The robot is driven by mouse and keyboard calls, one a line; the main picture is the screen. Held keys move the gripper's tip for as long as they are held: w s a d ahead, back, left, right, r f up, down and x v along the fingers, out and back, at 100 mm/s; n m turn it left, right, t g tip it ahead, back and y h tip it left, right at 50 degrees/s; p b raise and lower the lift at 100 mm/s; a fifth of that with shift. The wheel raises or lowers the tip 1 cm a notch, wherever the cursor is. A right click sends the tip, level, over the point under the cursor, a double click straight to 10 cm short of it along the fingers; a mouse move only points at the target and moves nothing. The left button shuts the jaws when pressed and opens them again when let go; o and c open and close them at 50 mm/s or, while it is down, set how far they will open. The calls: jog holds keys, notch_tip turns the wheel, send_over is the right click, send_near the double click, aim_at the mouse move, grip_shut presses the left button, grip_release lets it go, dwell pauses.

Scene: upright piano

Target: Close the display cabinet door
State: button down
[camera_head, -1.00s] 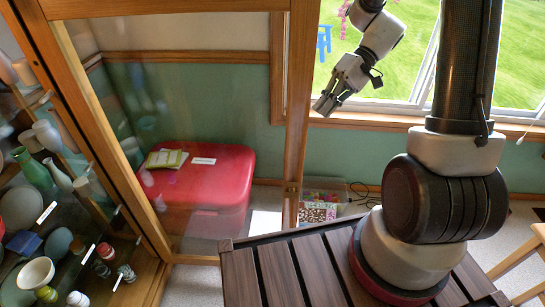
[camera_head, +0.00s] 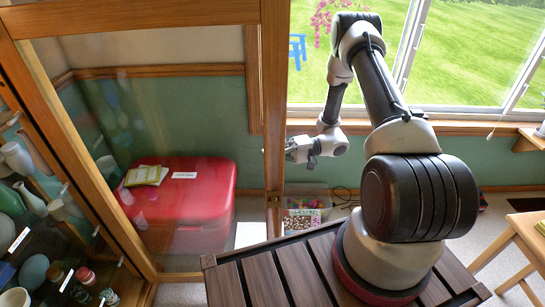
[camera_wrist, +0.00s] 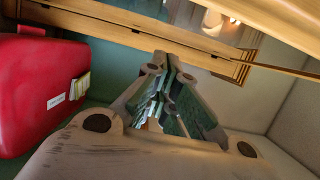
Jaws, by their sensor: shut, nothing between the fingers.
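The display cabinet (camera_head: 65,165) stands at the left, with its shelves of vases and bowls exposed. Its glass door (camera_head: 272,90), framed in light wood, stands open and reaches right across the head view. The red box shows through its glass. My gripper (camera_head: 291,150) is shut and empty, just right of the door's free upright edge. I cannot tell whether it touches the wood. In the wrist view the closed fingers (camera_wrist: 160,103) point towards a wooden frame bar (camera_wrist: 130,28) that crosses the top.
A red box (camera_head: 185,205) with booklets on its lid stands behind the glass. A clear bin (camera_head: 305,205) of colourful items sits on the floor by the wall. A window (camera_head: 460,60) is behind my arm, and a wooden stool (camera_head: 525,235) is at the right.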

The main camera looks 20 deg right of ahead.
aim_at(251, 168)
jog(key=s+a, duration=0.1)
jog(key=a, duration=0.1)
jog(key=s+a, duration=0.1)
jog(key=a, duration=0.2)
jog(key=s+a, duration=0.1)
jog(key=a, duration=0.1)
jog(key=shift+s+a, duration=0.25)
jog(key=shift+s, duration=0.15)
jog(key=shift+s, duration=0.1)
